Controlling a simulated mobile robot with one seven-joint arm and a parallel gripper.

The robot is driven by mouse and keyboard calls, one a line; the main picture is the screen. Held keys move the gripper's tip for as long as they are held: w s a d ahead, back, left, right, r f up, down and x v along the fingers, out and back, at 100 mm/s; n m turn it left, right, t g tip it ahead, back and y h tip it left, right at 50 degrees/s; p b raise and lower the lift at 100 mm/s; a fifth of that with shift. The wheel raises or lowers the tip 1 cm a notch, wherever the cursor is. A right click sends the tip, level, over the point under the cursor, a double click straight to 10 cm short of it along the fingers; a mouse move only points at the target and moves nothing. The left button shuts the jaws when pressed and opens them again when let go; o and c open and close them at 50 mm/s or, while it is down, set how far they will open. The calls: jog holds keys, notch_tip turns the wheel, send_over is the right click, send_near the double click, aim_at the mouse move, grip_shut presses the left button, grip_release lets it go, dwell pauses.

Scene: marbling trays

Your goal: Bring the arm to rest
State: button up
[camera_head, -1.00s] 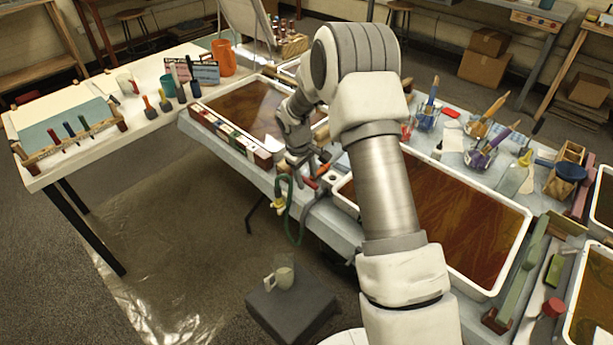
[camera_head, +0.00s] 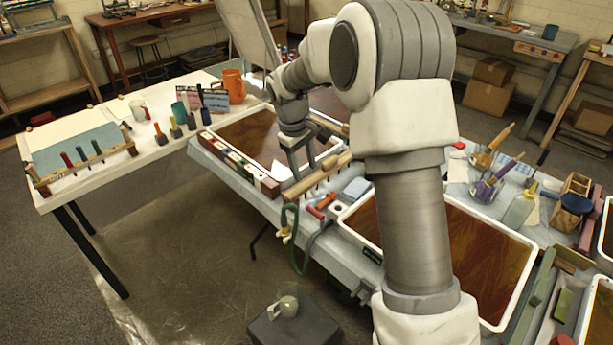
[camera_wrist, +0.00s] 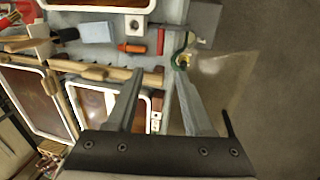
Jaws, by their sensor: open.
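My gripper (camera_head: 303,170) hangs over the near right part of the left brown marbling tray (camera_head: 237,132), by a wooden bar with pegs (camera_head: 330,172). Its two fingers are apart with nothing held between them. In the wrist view my gripper (camera_wrist: 160,74) shows both fingers spread, with the wooden bar (camera_wrist: 105,72) just beyond the left finger. I cannot tell whether a finger touches the bar. My raised arm hides part of the table behind it.
An orange mug (camera_head: 234,86) stands on the left table.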

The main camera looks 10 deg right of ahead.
jog(key=shift+r, duration=0.3)
jog(key=s+d+r+m+t+p, duration=0.1)
jog(key=s+r+m+t, duration=0.15)
jog(key=s+r, duration=1.1)
jog(key=s+r+m+t+y+p, duration=0.1)
jog(key=s+r+m+t, duration=0.1)
jog(key=s, duration=1.6)
jog(key=shift+s+d+r+m+y+p, duration=0.25)
jog(key=shift+r+m+y+p, duration=0.15)
jog(key=shift+r+m, duration=0.5)
jog(key=shift+a+f, duration=0.1)
jog(key=shift+f, duration=0.1)
